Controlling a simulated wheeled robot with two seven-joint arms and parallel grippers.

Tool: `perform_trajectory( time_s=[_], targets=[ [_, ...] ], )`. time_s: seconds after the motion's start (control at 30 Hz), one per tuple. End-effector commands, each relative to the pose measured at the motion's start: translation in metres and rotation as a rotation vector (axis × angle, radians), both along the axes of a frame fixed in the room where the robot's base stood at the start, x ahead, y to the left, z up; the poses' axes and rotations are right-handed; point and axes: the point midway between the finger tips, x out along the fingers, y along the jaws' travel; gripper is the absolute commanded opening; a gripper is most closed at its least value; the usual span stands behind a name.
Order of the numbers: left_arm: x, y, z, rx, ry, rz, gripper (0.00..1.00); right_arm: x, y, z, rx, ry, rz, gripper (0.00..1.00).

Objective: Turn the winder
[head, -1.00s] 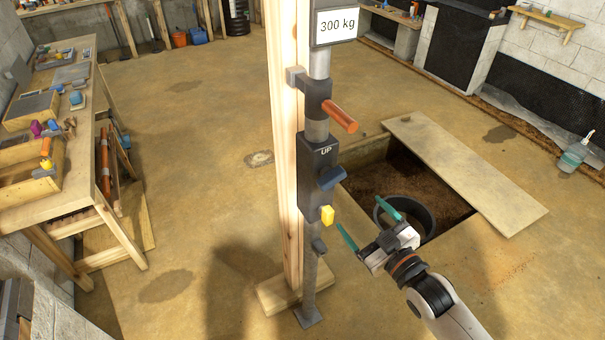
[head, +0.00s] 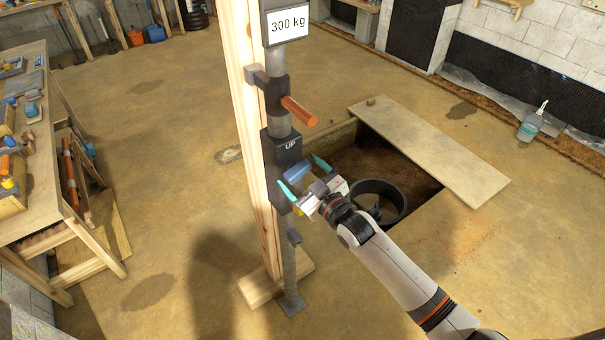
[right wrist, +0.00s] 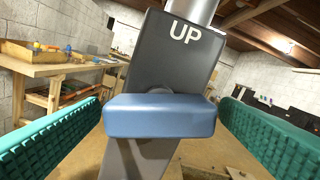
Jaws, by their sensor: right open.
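The winder unit is a dark box (head: 282,152) marked UP on a grey metal pole, with a blue bar-shaped handle (head: 297,172) on its front. In the right wrist view the blue handle (right wrist: 160,117) lies level across the middle, below the UP lettering. My right gripper (head: 302,177) is open, its two teal fingers on either side of the handle. In the right wrist view a gap shows between the handle and each finger, the left one narrower. A yellow piece (head: 298,211) below is partly hidden by the gripper. My left gripper is not in view.
An orange handle (head: 299,111) sticks out above the box, under a 300 kg sign (head: 288,23). A wooden post (head: 247,120) stands beside the pole. Behind my right arm is a floor pit with a black ring (head: 388,194) and a board (head: 430,150). A workbench (head: 52,165) stands left.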

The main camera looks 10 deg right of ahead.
Motion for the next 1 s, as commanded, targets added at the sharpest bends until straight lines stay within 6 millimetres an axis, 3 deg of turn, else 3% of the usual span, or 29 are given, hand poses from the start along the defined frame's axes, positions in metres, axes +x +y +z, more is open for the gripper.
perform_trajectory(
  time_s=[0.17,0.43,0.73,1.0],
  targets=[
    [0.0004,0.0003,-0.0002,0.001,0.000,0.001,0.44,-0.0002,0.0001,-0.0002,0.000,0.000,0.000,0.84],
    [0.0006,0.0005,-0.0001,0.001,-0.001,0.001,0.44,-0.0004,0.0000,-0.0003,0.000,0.000,0.000,0.41],
    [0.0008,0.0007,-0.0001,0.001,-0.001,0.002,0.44,-0.0004,-0.0002,-0.0004,-0.036,-0.014,0.000,0.41],
    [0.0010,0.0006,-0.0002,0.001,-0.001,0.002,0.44,-0.0005,-0.0002,-0.0006,-0.186,-0.075,0.001,0.41]
  ],
)
